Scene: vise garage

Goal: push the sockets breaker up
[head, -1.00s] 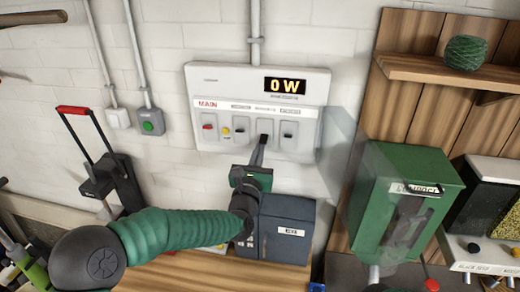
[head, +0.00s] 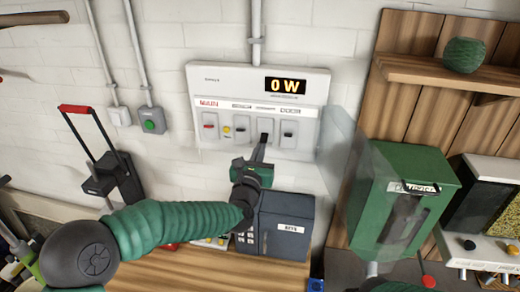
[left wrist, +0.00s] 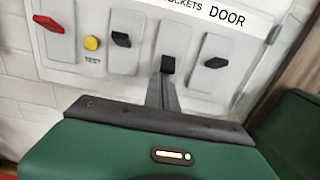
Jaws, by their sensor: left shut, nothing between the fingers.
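The breaker panel (head: 215,79) is a pale box on the white brick wall, with a display reading 0 W. The sockets breaker (left wrist: 168,63) is a small black lever, under the "SOCKETS" label in the left wrist view, between two other black levers. My left gripper (head: 260,149) is shut and empty, pointing up at this lever from below. In the left wrist view its fingertips (left wrist: 164,84) reach the lever's underside and appear to touch it. The fingertips partly hide the lever's slot. I cannot tell whether the lever is up or down. My right gripper is not in view.
A red main switch (left wrist: 48,23) and yellow test button (left wrist: 92,43) are left of the levers; the door lever (left wrist: 215,62) is close on the right. Below stand a dark keys box (head: 290,230) and wooden bench (head: 190,272). A green cabinet (head: 410,195) stands right.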

